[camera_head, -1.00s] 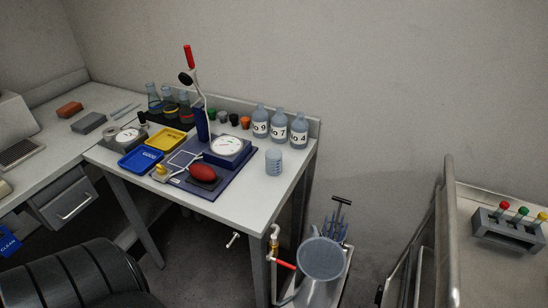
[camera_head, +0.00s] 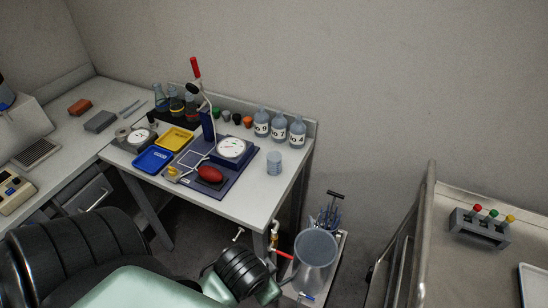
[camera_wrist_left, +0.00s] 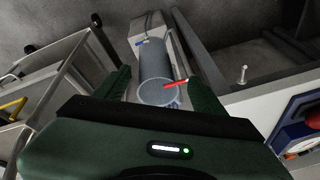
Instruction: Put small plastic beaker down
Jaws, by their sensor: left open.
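A small light-blue beaker (camera_head: 274,163) stands upright on the white table (camera_head: 245,205), near its right edge, in the head view. My left arm comes in low in the head view. Its fingers are not clear there. In the left wrist view my left gripper (camera_wrist_left: 157,68) is open, with its green fingers apart and nothing held between them. Beyond them is a grey translucent cylinder (camera_wrist_left: 155,60) with a round rim, which also stands beside the table in the head view (camera_head: 315,262). The beaker is well apart from the gripper. My right gripper is not in view.
Labelled bottles (camera_head: 279,127) stand behind the beaker. A dial scale (camera_head: 232,149), a red bulb (camera_head: 210,174), and blue (camera_head: 153,160) and yellow (camera_head: 175,139) trays lie to its left. A rack with coloured caps (camera_head: 480,225) is on the right-hand surface. The table front right is clear.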

